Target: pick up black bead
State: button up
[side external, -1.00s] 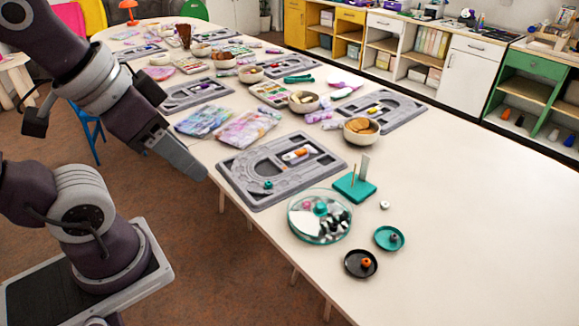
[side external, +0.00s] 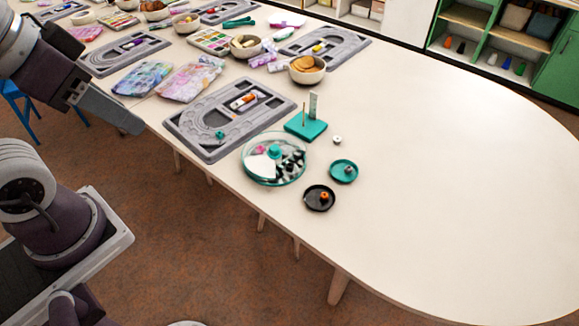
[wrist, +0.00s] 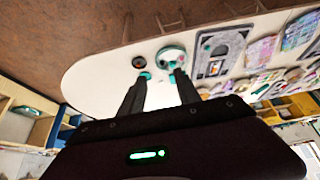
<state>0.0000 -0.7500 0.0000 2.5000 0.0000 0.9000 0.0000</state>
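Several black beads (side external: 291,165) lie among white ones in a round clear dish (side external: 247,172) with a teal rim, beside a pink piece and a teal piece. I cannot single out one black bead. A dark grey bead (side external: 348,170) sits on a small teal saucer (side external: 337,178). An orange bead (side external: 324,196) sits on a black saucer (side external: 312,205). My gripper (side external: 138,128) hangs off the table's edge, left of the dish and apart from everything. In the wrist view my gripper (wrist: 163,75) has its two fingers spread with nothing between them; the dish (wrist: 171,53) shows beyond the tips.
A grey bead board (side external: 190,140) lies left of the dish. A teal block with upright pegs (side external: 305,127) stands behind it. A small pale bead (side external: 337,139) lies loose. A wooden bowl (side external: 307,72) and more boards stand farther back. The table's right side is clear.

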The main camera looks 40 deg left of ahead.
jog(key=shift+w, duration=0.1)
jog(key=shift+c, duration=0.4)
jog(key=n+g, duration=0.5)
jog(key=n, duration=1.4)
send_over(290, 170)
notch_tip(290, 170, down, 22)
jog(key=f+n, duration=0.1)
jog(key=f, duration=0.2)
jog(key=w+f+n, duration=0.1)
jog(key=f, duration=0.2)
jog(key=f+n, duration=0.1)
jog(key=f, duration=0.2)
jog(key=shift+w+a+f+g, duration=0.1)
jog(key=shift+w+g, duration=0.05)
jog(key=shift+g, duration=0.15)
jog(key=f, duration=0.7)
jog(key=shift+s+a, duration=0.2)
jog(key=shift+s, duration=0.05)
jog(key=shift+r, duration=0.1)
grip_shut()
